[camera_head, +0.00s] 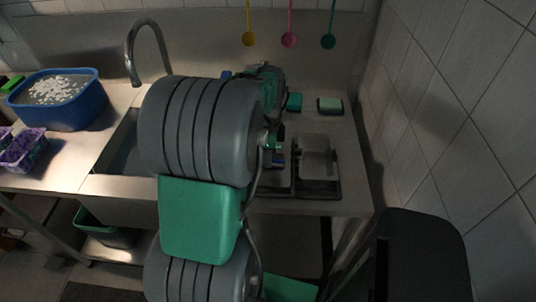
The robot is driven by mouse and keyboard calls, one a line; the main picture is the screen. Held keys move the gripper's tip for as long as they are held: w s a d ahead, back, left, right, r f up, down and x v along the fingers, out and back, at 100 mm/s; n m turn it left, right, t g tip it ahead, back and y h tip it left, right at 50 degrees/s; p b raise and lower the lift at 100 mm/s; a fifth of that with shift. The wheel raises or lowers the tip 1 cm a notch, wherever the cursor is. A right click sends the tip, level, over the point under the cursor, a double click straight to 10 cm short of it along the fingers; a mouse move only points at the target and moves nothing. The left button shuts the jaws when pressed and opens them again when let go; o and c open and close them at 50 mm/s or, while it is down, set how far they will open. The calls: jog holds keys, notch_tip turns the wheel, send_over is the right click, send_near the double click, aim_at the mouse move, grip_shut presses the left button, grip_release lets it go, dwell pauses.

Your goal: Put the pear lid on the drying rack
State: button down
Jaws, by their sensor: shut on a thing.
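My gripper (274,158) is mostly hidden behind my own large grey and green arm links in the head view. Only a small part of it shows, low over the counter right of the sink. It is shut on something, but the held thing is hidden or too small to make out. I cannot pick out the pear lid for certain. A dark, low rack-like frame (318,190) stands on the counter just right of my gripper, with a pale grey rectangular tray or lid (316,150) in it. I cannot tell whether my gripper touches this frame.
A steel sink (118,148) with a curved tap (130,55) lies left of my arm. A blue tub (60,105) of white bits and purple punnets (24,150) stand farther left. A sponge-like block (330,105) lies at the back. A tiled wall (450,110) bounds the right.

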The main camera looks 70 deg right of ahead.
jog(key=c, duration=1.4)
grip_release()
notch_tip(320, 180, up, 8)
jog(key=shift+f+b, duration=0.2)
jog(key=shift+b, duration=0.15)
jog(key=shift+w, duration=0.15)
jog(key=w+a+r+n+t+h, duration=0.1)
jog(key=w+a+n, duration=1.7)
jog(key=w, duration=0.4)
jog(key=a+n, duration=0.5)
jog(key=a, duration=0.2)
jog(key=w+a+f+n+t, duration=0.1)
jog(key=a+n, duration=0.4)
jog(key=a, duration=0.3)
jog(key=w+a+n+t+y, duration=0.1)
jog(key=a+n, duration=0.4)
jog(key=a, duration=0.3)
jog(key=shift+f+n, duration=0.3)
jog(key=shift+f, duration=0.1)
